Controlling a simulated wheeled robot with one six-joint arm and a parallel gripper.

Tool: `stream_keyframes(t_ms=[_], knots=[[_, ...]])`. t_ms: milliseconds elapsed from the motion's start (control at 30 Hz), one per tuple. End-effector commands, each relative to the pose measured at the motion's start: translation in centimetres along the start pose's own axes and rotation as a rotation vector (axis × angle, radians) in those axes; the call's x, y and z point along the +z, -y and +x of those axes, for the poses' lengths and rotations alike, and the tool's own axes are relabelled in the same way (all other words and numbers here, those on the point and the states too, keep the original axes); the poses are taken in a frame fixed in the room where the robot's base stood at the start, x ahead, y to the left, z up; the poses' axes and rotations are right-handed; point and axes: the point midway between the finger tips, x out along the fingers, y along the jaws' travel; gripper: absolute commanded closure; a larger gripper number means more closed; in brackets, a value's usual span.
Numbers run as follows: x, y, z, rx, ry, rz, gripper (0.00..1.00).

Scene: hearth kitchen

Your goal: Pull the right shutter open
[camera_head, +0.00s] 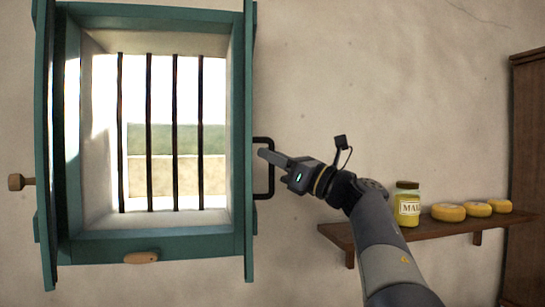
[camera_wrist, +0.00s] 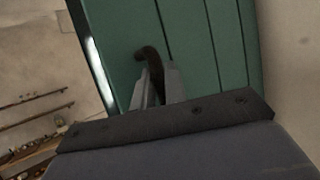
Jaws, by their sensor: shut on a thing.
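The right shutter (camera_head: 249,120) is a green plank panel. In the head view it stands nearly edge-on at the right side of the window frame, swung out from the opening. Its black bar handle (camera_head: 271,178) sticks out to the right. My gripper (camera_head: 264,154) is at this handle, coming from the right. In the wrist view my gripper (camera_wrist: 153,82) is shut on the dark handle (camera_wrist: 150,53), close to the shutter's green boards (camera_wrist: 205,50). The jaws hide part of the handle.
The left shutter (camera_head: 45,130) also stands edge-on, with a wooden knob (camera_head: 15,182). Dark bars (camera_head: 149,130) cross the opening. A wooden catch (camera_head: 141,257) is on the lower frame. A shelf (camera_head: 430,235) at right holds a jar (camera_head: 407,205) and yellow rounds (camera_head: 448,212).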

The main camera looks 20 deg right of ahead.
Motion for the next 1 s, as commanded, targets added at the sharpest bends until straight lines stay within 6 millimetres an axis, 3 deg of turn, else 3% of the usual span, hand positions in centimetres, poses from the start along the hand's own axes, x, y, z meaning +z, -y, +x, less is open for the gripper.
stream_keyframes(t_ms=[267,567,667,1000], knots=[[0.3,0.0,0.1,-0.002,0.005,-0.001,0.67],[0.1,0.0,-0.3,-0.002,0.003,-0.001,0.66],[-0.1,0.0,-1.4,-0.003,0.003,-0.002,0.66],[-0.2,0.0,-8.2,-0.004,0.004,-0.002,0.66]])
